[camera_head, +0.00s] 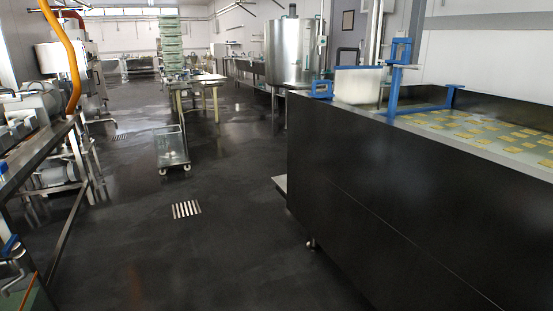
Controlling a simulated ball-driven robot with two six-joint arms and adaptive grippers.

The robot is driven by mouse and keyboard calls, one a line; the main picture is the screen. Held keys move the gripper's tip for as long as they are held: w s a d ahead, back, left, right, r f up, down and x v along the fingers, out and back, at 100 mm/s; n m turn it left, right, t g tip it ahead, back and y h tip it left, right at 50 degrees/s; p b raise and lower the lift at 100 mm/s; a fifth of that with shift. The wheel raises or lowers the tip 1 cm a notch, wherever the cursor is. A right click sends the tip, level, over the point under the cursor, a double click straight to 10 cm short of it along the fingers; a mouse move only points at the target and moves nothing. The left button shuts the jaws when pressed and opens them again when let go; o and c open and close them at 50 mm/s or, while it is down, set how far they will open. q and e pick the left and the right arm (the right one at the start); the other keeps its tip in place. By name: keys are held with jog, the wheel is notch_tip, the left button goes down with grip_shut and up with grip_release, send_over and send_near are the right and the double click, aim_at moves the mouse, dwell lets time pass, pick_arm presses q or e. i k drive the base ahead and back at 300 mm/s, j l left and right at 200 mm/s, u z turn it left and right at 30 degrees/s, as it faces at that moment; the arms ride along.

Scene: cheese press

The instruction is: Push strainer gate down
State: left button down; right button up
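The strainer gate appears to be the white panel (358,86) with blue fittings at the near left end of a long dark vat (400,190) on the right. A blue frame (394,84) with an upright post and a crossbar stands beside the panel, to its right. A small blue loop-shaped handle (322,89) sits at the vat's left corner. How far the panel reaches down inside the vat is hidden by the vat wall. Neither of my grippers is in view.
Yellow pieces (500,130) lie in the vat. A low wheeled cart (172,148) and a table (200,82) stand mid-room. A steel tank (293,52) stands behind. Machines and a metal bench (35,145) line the left. The dark floor (230,240) between is clear, with a drain grate (186,209).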

aim_at(357, 85)
jog(key=i+u, duration=0.15)
jog(key=i, duration=0.7)
jog(key=i+l+u, duration=0.15)
jog(key=i, duration=0.7)
jog(key=i+z, duration=0.25)
jog(key=i, duration=0.2)
jog(key=i+j+z, duration=0.15)
jog(key=i+z, duration=0.15)
jog(key=i, duration=0.1)
